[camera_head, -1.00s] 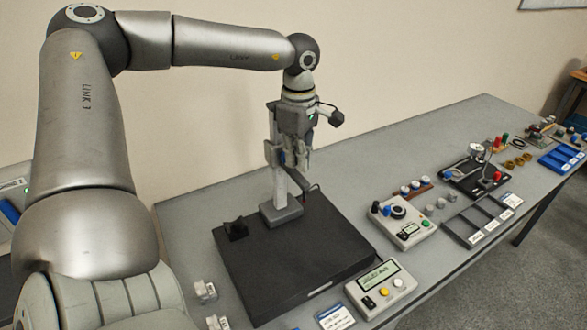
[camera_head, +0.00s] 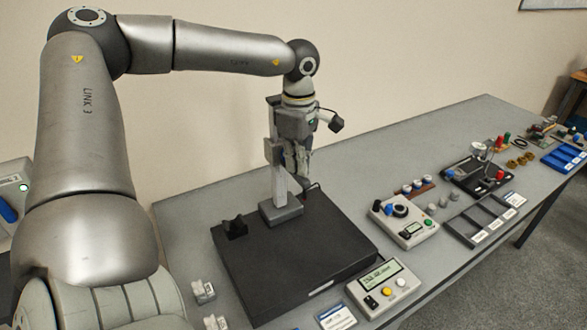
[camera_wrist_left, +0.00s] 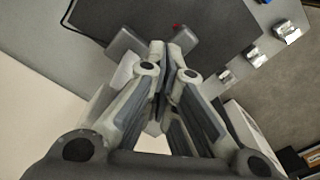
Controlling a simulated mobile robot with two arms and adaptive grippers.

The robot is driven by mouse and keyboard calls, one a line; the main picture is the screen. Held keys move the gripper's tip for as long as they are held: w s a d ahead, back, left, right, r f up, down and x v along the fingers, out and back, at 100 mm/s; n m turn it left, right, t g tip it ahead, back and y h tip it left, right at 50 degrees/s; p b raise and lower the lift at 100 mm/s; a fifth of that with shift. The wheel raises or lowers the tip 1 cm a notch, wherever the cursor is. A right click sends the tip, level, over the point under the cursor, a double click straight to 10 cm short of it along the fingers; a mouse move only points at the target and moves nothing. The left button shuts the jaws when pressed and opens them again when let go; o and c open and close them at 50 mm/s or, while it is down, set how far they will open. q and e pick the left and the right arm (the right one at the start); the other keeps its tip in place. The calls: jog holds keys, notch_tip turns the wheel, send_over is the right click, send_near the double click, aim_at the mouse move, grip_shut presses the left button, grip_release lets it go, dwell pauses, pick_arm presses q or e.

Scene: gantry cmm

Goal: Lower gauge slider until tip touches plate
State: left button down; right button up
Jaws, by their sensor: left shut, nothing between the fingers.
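The height gauge has an upright grey column (camera_head: 279,185) and a block base (camera_head: 281,213). It stands at the back of the black plate (camera_head: 290,262). The gauge slider (camera_head: 271,152) shows partly at the column's left side; my gripper hides the rest. My left gripper (camera_head: 302,176) points down just right of the column, its fingers low near the plate's back edge. In the left wrist view its fingers (camera_wrist_left: 168,48) are together with nothing seen between them, and the plate (camera_wrist_left: 205,25) lies beyond. A dark arm beside the fingertips is small; I cannot tell whether the tip touches the plate.
A small black block (camera_head: 235,228) sits on the plate's left corner. A readout box (camera_head: 382,285) stands at the plate's front right, and a control box (camera_head: 404,222) to its right. White clips (camera_head: 203,291) lie left of the plate. Trays and fixtures fill the table's right side.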

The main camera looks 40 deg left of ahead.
pick_arm(q)
notch_tip(320, 180, down, 14)
jog(key=b, duration=1.2)
dwell(1.4)
jog(key=shift+f+b, duration=0.7)
jog(key=shift+b, duration=0.3)
dwell(0.5)
jog(key=shift+r, duration=0.1)
notch_tip(320, 180, up, 7)
jog(key=p, duration=0.4)
dwell(0.6)
dwell(0.4)
